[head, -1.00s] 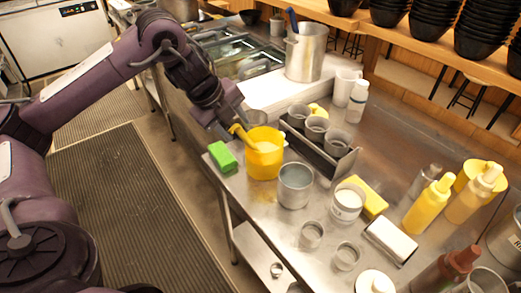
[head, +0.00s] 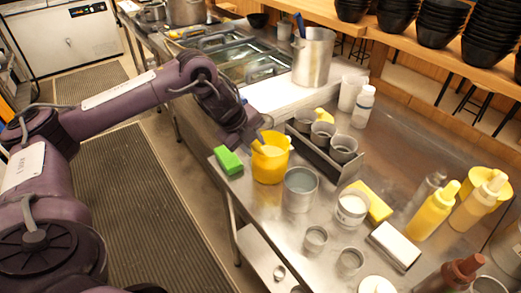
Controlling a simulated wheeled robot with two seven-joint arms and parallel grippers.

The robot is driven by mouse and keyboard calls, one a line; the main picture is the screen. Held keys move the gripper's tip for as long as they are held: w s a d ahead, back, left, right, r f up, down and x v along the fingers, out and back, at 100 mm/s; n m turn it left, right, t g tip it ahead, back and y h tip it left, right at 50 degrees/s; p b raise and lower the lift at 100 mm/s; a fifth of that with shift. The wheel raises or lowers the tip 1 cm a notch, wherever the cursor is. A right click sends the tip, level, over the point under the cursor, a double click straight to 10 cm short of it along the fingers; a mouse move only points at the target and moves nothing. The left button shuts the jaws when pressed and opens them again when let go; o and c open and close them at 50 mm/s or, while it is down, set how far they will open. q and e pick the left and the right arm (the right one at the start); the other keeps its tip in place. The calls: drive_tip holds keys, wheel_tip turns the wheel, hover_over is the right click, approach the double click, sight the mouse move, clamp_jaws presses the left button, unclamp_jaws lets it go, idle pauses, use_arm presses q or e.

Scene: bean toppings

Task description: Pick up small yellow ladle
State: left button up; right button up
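The yellow container (head: 272,166) stands on the steel counter near its left edge. The small yellow ladle (head: 258,148) leans in it, with only a short piece of its handle showing at the rim. My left gripper (head: 254,139) is at the container's upper left rim, right at the ladle's handle, and covers the handle's end. Its fingers are too small and dark to tell whether they are closed on the handle. My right gripper is out of view.
A green sponge (head: 228,160) lies just left of the container. A metal cup (head: 300,189) stands close in front of it and a rack of metal cups (head: 335,164) to its right. Yellow bottles (head: 433,211) stand farther right.

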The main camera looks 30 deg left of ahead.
use_arm(q)
clamp_jaws()
drive_tip(key=shift+r, duration=0.1)
